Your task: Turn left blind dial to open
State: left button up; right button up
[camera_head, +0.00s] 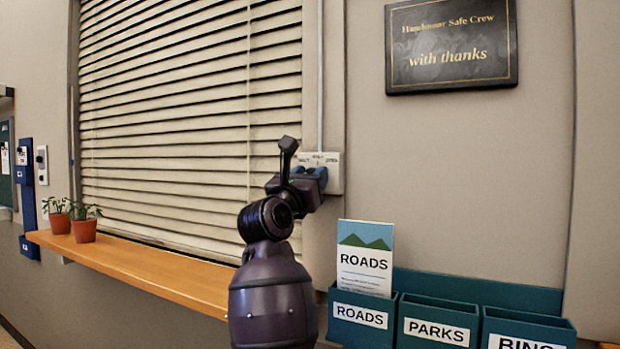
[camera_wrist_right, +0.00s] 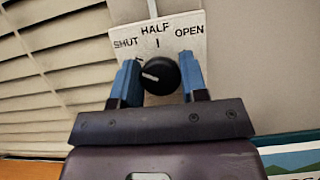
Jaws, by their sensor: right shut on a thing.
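The blind dial is a round black knob (camera_wrist_right: 163,76) on a white plate (camera_wrist_right: 174,33) marked SHUT, HALF and OPEN. Its white pointer line is turned to the left, on the SHUT side. My right gripper (camera_wrist_right: 157,80) has a blue finger on each side of the knob and is shut on it. In the head view, the right gripper (camera_head: 308,178) reaches the plate (camera_head: 333,166) beside the blind and hides the knob. The slatted blind (camera_head: 190,110) hangs to the left, its slats tilted with thin dark gaps. My left gripper is not in view.
A wooden sill (camera_head: 150,270) runs below the blind, with two potted plants (camera_head: 84,230) at its left end. Below right are teal boxes labelled ROADS (camera_head: 350,325), PARKS (camera_head: 445,312) and a third, with a ROADS leaflet (camera_head: 364,258). A dark plaque (camera_head: 450,45) hangs above.

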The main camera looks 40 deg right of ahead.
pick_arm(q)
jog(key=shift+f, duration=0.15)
pick_arm(e)
jog(key=shift+f+m, duration=0.1)
jog(key=shift+m, duration=0.3)
pick_arm(q)
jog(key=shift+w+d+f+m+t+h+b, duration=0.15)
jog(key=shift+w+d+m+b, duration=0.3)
jog(key=shift+b, duration=1.15)
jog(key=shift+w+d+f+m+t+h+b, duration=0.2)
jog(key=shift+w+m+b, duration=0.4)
jog(key=shift+b, duration=0.95)
pick_arm(e)
jog(key=shift+m+g+y, duration=0.85)
jog(key=shift+m+g, duration=0.4)
jog(key=shift+m, duration=3.1)
jog(key=shift+m+g+y, duration=0.9)
jog(key=shift+m+g, duration=0.4)
jog(key=shift+m, duration=3.1)
jog(key=shift+m+g+y, duration=0.85)
jog(key=shift+m+g, duration=0.4)
jog(key=shift+m, duration=3.1)
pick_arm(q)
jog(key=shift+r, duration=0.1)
